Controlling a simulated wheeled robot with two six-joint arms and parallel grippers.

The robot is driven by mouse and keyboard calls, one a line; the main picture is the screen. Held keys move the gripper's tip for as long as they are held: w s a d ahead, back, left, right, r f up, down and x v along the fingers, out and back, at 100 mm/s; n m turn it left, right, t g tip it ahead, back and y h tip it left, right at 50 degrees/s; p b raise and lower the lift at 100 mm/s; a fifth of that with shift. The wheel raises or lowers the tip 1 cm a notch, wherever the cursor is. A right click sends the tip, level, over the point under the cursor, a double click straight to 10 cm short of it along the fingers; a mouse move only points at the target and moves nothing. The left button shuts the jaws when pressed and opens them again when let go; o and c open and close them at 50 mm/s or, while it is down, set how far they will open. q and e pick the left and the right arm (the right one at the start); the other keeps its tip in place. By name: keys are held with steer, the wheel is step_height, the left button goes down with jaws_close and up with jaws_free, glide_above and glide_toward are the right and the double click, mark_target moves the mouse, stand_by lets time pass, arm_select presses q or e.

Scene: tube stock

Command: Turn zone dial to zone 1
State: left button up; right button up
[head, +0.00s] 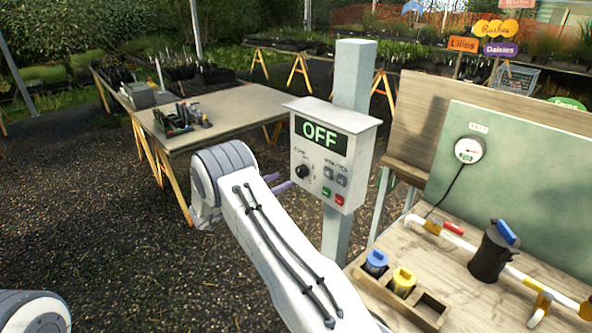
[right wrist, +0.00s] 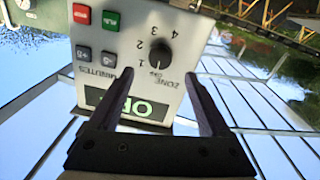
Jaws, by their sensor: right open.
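The zone dial (head: 302,171) is a round black knob on the grey control box (head: 320,197). The box is on a post, and its display (head: 319,136) reads OFF. My right gripper (head: 283,181) is open and empty at the left of the box front. In the wrist view its two fingers (right wrist: 158,76) are spread, their tips just short of the dial. My left gripper is not in view.
Green and red buttons (head: 332,194) and two grey minutes buttons (head: 335,176) sit right of the dial. A wooden bench (head: 385,304) with pipes, valves and capped tubes stands at right. A table (head: 235,115) stands behind at left.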

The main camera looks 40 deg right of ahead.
mark_target(299, 172)
steer(key=d+p, duration=0.2)
steer(key=d, duration=0.4)
steer(key=shift+w+r, duration=0.1)
steer(key=shift+r, duration=0.05)
steer(key=shift+d, duration=0.55)
jaws_close()
